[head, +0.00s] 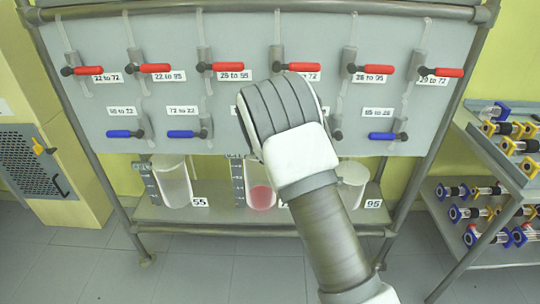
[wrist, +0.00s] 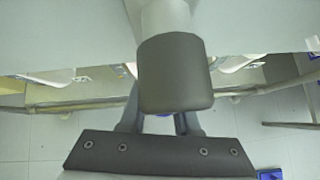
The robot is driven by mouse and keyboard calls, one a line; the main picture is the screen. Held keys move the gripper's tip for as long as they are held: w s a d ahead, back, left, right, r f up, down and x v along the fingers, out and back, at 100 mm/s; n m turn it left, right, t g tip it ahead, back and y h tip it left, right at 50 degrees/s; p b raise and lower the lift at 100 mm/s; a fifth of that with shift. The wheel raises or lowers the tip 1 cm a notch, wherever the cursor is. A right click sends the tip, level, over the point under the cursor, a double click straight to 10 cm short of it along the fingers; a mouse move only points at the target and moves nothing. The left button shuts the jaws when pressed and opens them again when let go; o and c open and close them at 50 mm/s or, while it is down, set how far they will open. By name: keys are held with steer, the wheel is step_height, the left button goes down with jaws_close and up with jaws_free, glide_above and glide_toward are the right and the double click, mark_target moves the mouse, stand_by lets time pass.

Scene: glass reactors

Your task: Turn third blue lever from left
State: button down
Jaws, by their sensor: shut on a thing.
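A grey panel (head: 230,60) carries a row of red levers above a row of blue levers. The first blue lever (head: 124,133), the second (head: 187,134) and one at the far right (head: 388,136) lie level, pointing left from their valves. The third blue lever is hidden behind my arm in the head view.
Red levers (head: 227,67) run above my arm. Glass vessels (head: 262,185), one with pink liquid, stand on a shelf (head: 225,212) under the panel. A cart (head: 500,150) with several parts stands right, a vented cabinet (head: 40,165) left. The floor in front is clear.

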steer(key=c, duration=0.6)
jaws_free()
steer(key=shift+r, duration=0.1)
steer(key=p+v, duration=0.2)
steer(key=v, duration=1.5)
steer(key=shift+a+r+p, duration=0.1)
steer(key=shift+r+p, duration=0.1)
steer(key=shift+p, duration=0.1)
